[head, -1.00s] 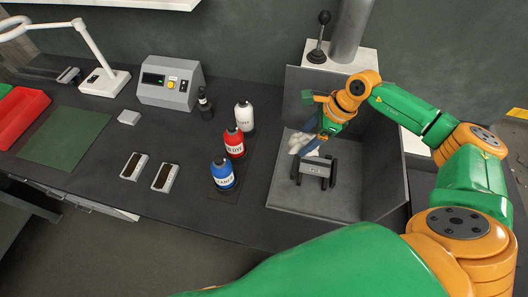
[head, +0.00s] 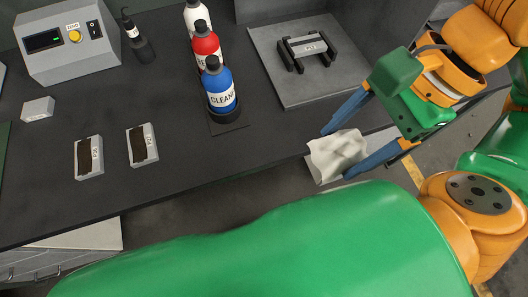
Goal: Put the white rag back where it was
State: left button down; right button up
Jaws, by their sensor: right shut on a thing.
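The white rag (head: 338,155) is held in my right gripper (head: 343,152), pinched between its blue fingers. The rag hangs at the front edge of the dark bench, at the right of the head view. Whether it touches the bench edge I cannot tell. My left gripper is not in view.
Blue (head: 219,88), red (head: 206,45) and white (head: 197,15) bottles stand in a row on the bench. A grey tray (head: 285,90) carries a black cradle with a grey block (head: 308,45). Two dark-topped blocks (head: 88,157) (head: 142,146) lie at left. A control box (head: 68,45) stands behind. The bench front is clear.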

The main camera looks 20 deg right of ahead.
jog(key=w+a+f+p, duration=0.1)
jog(key=w+a+p, duration=0.1)
jog(key=w+p, duration=0.3)
send_over(265, 140)
jog(key=d, duration=0.2)
jog(key=f, duration=0.5)
jog(key=s+f+p, duration=0.1)
jog(key=f, duration=0.1)
jog(key=shift+a+f, duration=0.15)
jog(key=shift+f, duration=0.25)
jog(key=f, duration=0.2)
jog(key=w+f+p, duration=0.1)
jog(key=f, duration=0.1)
jog(key=shift+a, duration=0.15)
jog(key=shift+f, duration=0.5)
jog(key=o, duration=1.2)
jog(key=shift+o, duration=0.2)
jog(key=shift+r, duration=0.25)
jog(key=shift+w+r, duration=0.1)
jog(key=shift+r, duration=0.2)
jog(key=b+v, duration=0.1)
jog(key=v, duration=1)
jog(key=shift+d+r+b, duration=0.15)
jog(key=shift+d+b, duration=0.1)
jog(key=shift+b, duration=0.15)
